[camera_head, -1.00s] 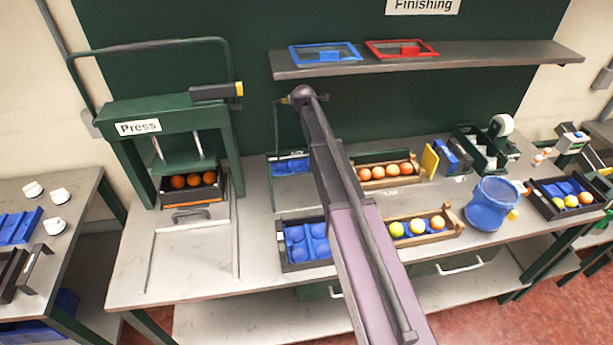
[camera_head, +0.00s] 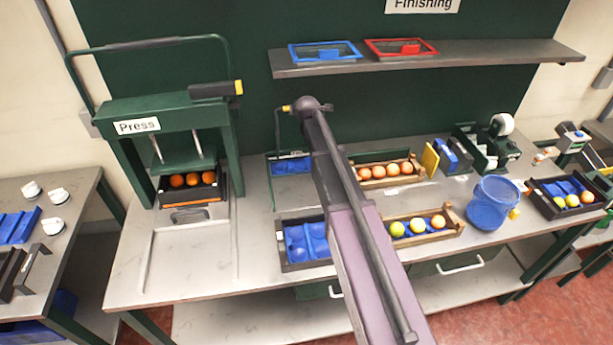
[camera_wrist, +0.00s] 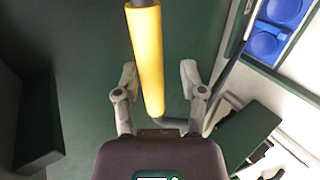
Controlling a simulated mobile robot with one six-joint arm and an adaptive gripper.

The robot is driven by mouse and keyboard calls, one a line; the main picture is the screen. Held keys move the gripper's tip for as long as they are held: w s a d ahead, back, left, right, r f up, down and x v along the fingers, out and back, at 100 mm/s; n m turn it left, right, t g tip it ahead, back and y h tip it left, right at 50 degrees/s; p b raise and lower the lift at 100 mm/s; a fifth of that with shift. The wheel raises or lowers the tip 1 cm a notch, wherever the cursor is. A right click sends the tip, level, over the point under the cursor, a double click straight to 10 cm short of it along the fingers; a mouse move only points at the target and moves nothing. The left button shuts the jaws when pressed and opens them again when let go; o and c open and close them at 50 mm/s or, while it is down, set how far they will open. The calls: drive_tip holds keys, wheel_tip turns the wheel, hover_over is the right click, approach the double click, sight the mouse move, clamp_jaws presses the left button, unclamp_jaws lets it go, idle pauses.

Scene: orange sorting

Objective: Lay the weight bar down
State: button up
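The weight bar is a thin dark rod (camera_head: 277,150) standing up at the back of the bench, with a yellow grip (camera_head: 286,108) at its top. In the wrist view the yellow grip (camera_wrist: 146,60) runs down between the two fingers of my gripper (camera_wrist: 158,76). The fingers are apart, with gaps visible beside the grip. In the head view my arm's end hides most of the gripper, just right of the yellow grip. A blue tray (camera_head: 292,166) lies at the foot of the rod.
The press (camera_head: 165,118) stands at left with oranges in a crate under it. A shelf (camera_head: 440,61) with blue and red frames runs above. A blue-lined crate (camera_head: 284,259), fruit crates and a blue bucket (camera_head: 490,205) stand on the bench. Bare bench lies front left.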

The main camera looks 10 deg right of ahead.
drive_tip(key=shift+s, duration=0.35)
drive_tip(key=shift+s+f, duration=0.1)
drive_tip(key=s+f+b, duration=0.2)
drive_tip(key=s, duration=0.4)
drive_tip(key=shift+s+f, duration=0.15)
drive_tip(key=shift+f, duration=0.05)
idle(0.4)
drive_tip(key=shift+b, duration=0.3)
drive_tip(key=s+f+b, duration=0.3)
drive_tip(key=s, duration=0.2)
drive_tip(key=shift+s+f+b, duration=0.15)
drive_tip(key=shift+f+b, duration=0.2)
drive_tip(key=shift+f, duration=0.05)
idle(0.5)
